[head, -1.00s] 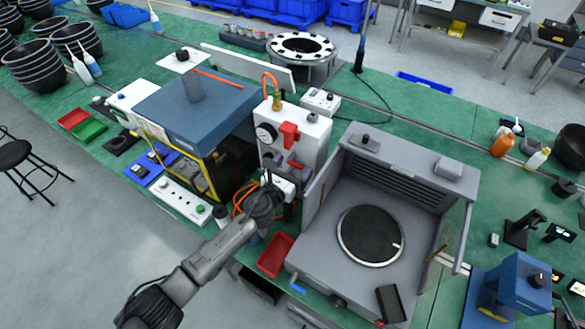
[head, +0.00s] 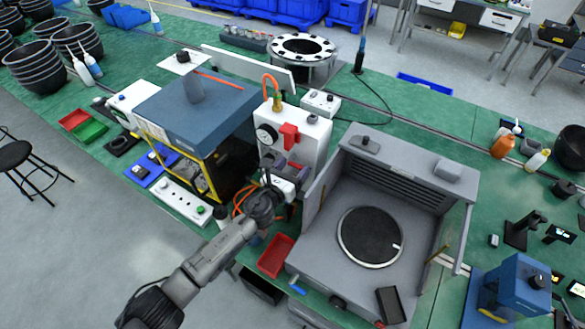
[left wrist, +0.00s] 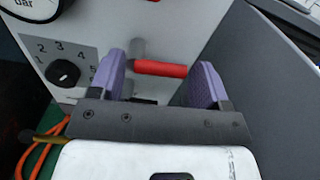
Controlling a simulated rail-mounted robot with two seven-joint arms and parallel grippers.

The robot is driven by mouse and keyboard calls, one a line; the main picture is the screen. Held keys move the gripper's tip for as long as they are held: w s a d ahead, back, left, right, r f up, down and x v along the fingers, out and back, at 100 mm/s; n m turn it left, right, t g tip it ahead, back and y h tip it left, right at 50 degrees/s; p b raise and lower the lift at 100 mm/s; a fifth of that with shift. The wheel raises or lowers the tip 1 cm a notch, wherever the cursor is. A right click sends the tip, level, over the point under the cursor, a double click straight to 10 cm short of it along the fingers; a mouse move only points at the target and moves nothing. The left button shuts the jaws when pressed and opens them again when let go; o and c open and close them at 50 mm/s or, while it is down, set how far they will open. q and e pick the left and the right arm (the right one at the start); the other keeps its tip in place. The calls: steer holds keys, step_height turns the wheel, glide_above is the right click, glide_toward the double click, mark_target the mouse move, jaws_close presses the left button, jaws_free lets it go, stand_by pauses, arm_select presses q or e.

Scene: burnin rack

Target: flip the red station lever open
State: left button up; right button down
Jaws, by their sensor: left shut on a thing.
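The red lever (left wrist: 160,69) is a short red grip on a grey stem, standing out from the pale front panel (left wrist: 165,30) of the station. In the left wrist view it lies crosswise between the purple fingers of my left gripper (left wrist: 158,75), which is shut on it. In the head view the left gripper (head: 288,170) is at the front of the white station (head: 312,140), below a red block (head: 289,134). The lever is hidden there by the gripper. My right gripper is not in view.
A numbered dial (left wrist: 64,73) and a pressure gauge (head: 266,134) are left of the lever. Orange hoses (head: 241,200) hang close by. A grey open-topped unit (head: 330,265) with a round plate stands close on the right. A red tray (head: 275,256) lies in front.

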arm_select(q)
steer(key=n, duration=0.2)
steer(key=r+n+p, duration=0.1)
steer(key=n, duration=0.2)
steer(key=shift+w+a+r+n, duration=0.1)
steer(key=shift+a+r+n, duration=0.05)
steer(key=shift+n, duration=0.15)
stand_by(0.4)
steer(key=o, duration=0.9)
steer(key=shift+a, duration=0.1)
steer(key=shift+s+a+p, duration=0.15)
steer(key=shift+s+p, duration=0.1)
steer(key=shift+p, duration=0.05)
steer(key=shift+p+v, duration=0.5)
steer(key=shift+v, duration=6.05)
